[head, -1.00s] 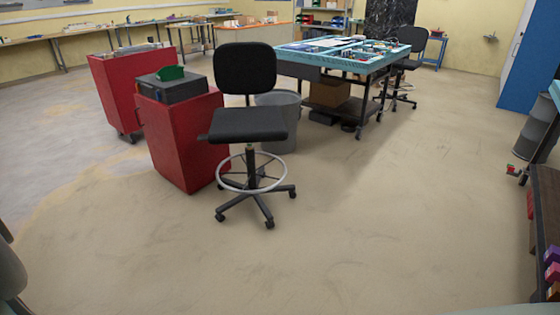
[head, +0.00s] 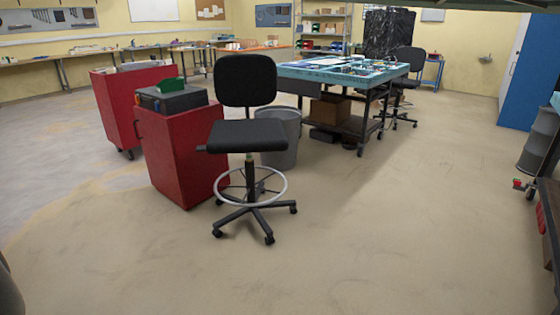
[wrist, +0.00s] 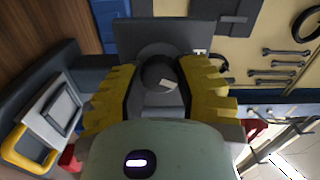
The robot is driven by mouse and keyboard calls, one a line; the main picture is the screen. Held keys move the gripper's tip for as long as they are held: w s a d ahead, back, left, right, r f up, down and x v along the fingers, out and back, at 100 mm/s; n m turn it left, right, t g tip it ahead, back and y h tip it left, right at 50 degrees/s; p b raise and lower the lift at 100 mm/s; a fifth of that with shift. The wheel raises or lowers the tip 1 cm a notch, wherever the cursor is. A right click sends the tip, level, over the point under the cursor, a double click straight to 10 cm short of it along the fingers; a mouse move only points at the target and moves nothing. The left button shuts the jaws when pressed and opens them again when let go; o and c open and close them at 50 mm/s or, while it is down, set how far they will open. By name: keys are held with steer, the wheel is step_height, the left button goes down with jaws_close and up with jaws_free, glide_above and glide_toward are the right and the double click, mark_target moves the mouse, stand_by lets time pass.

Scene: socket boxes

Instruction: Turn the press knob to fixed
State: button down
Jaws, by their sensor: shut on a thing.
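In the wrist view, the press knob (wrist: 158,72) is a dark round knob with a small pale mark, on a dark grey housing (wrist: 150,32). My gripper (wrist: 160,80) has yellow ridged fingers on either side of the knob and is shut on it. A small white marking, partly hidden by the right finger, shows on the housing beside the knob. I cannot read which setting the knob is at. The gripper and the press do not show in the head view.
In the wrist view, wrenches (wrist: 285,62) hang on a board at the right, and a white device with a yellow handle (wrist: 40,125) lies at the left. In the head view, a black chair (head: 246,135), red cabinets (head: 175,155) and a workbench (head: 345,72) stand beyond open floor.

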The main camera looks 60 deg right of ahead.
steer(key=n+b, duration=0.4)
steer(key=b, duration=0.1)
steer(key=shift+f+n, duration=0.15)
steer(key=shift+n, duration=0.25)
stand_by(0.3)
steer(key=c, duration=0.6)
jaws_free()
steer(key=shift+r, duration=0.2)
steer(key=shift+d, duration=0.1)
steer(key=d, duration=1.2)
steer(key=shift+s, duration=0.45)
steer(key=shift+a, duration=0.1)
